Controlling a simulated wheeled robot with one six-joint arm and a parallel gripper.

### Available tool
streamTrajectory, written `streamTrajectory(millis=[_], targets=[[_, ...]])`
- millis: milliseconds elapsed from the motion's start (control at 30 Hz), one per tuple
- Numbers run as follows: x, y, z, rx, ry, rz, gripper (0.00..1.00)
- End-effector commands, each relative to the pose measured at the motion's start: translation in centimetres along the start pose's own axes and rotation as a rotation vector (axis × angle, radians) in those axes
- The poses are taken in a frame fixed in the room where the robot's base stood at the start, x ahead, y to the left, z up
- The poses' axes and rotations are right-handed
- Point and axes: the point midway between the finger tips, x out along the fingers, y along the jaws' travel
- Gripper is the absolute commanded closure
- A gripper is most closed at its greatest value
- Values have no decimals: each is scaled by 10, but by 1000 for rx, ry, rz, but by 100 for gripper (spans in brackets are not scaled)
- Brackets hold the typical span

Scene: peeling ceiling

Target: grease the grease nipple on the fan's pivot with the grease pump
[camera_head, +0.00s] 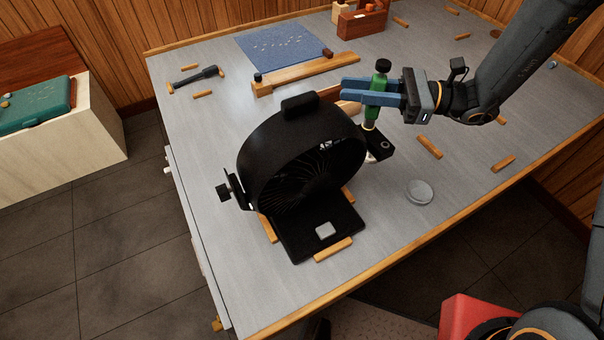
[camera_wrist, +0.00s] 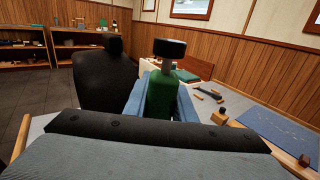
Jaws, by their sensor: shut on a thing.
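The black fan (camera_head: 290,155) stands on the grey workbench, its round housing on a flat black base. A dark block-like pivot part (camera_head: 378,143) is at its right side. My gripper (camera_head: 362,92), with blue fingers, is shut on the green grease pump (camera_head: 379,97), which has a black cap on top. The pump is upright, its lower end just above or at the pivot part; I cannot tell whether they touch. The grease nipple cannot be made out. In the wrist view the green pump (camera_wrist: 160,98) is between the blue fingers, with the dark fan (camera_wrist: 100,80) to its left.
A round grey lid (camera_head: 419,191) lies right of the fan. Several wooden blocks lie about the bench. A hammer-like tool (camera_head: 197,77), a blue mat (camera_head: 283,47) and a wooden rail (camera_head: 305,75) are behind. A red-brown box (camera_head: 362,22) stands at the back.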

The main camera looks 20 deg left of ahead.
Motion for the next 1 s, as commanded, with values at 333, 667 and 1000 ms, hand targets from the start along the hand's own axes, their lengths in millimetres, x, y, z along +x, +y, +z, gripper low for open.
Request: streamTrajectory(millis=[333, 667, 1000], targets=[[0, 0, 7, 0, -1, 1, 100], [0, 0, 16, 0, -1, 1, 100], [0, 0, 45, -1, 0, 0, 100]])
